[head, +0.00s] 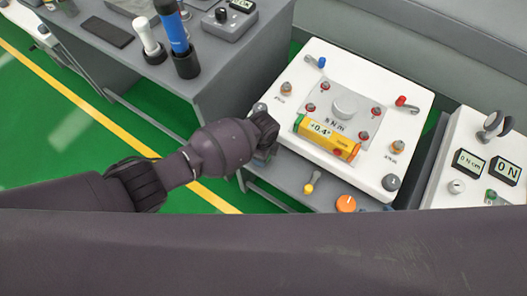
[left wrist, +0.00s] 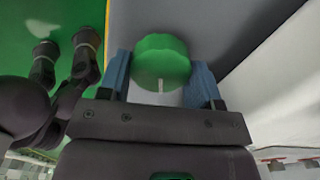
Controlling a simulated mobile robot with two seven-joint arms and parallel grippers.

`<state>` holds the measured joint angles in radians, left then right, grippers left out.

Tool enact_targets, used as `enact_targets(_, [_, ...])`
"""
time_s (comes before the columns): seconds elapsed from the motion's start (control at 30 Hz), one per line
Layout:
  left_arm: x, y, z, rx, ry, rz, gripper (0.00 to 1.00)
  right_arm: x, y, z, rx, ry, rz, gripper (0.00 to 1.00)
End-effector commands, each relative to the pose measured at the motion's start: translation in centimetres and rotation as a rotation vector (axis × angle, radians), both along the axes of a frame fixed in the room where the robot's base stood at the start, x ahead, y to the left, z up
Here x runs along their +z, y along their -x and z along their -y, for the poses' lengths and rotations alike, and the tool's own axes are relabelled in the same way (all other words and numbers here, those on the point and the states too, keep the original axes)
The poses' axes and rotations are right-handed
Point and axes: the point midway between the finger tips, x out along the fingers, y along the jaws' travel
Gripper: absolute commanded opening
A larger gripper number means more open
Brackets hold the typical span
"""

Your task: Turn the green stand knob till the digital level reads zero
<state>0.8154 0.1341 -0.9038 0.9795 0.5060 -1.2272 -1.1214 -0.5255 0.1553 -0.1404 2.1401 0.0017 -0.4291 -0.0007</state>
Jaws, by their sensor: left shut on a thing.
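The digital level (head: 327,137) is a yellow bar with an orange end, lying on the grey plate of the white stand top (head: 301,71). Its display reads +0.4°. The green stand knob (left wrist: 162,57) shows in the left wrist view, round with a lobed rim and a pale line on its side. My left gripper (left wrist: 161,70) is shut on the knob, with one blue finger on each side of it. In the head view my left wrist reaches the stand's left corner and hides the knob. My right gripper is not in view.
A silver round cap (head: 344,106) sits on the grey plate behind the level. An orange knob (head: 346,203) and a yellow lever (head: 309,187) are at the stand's front. A grey cart (head: 222,75) stands left, and a white unit with displays (head: 454,185) stands right.

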Motion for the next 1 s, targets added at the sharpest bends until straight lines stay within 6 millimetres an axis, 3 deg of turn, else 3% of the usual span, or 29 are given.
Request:
enact_targets(0.43, [-0.2,0.1,-0.2,-0.009,-0.004,-0.002,0.35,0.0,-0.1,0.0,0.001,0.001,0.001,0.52])
enact_targets(0.47, [-0.2,0.1,-0.2,-0.009,-0.004,-0.002,0.61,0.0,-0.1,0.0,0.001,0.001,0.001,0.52])
enact_targets(0.6, [-0.2,0.1,-0.1,-0.009,-0.003,-0.002,0.83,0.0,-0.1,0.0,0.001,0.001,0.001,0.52])
enact_targets(1.0, [0.9,-0.1,0.0,-0.009,0.001,0.004,0.84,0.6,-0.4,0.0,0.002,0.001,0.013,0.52])
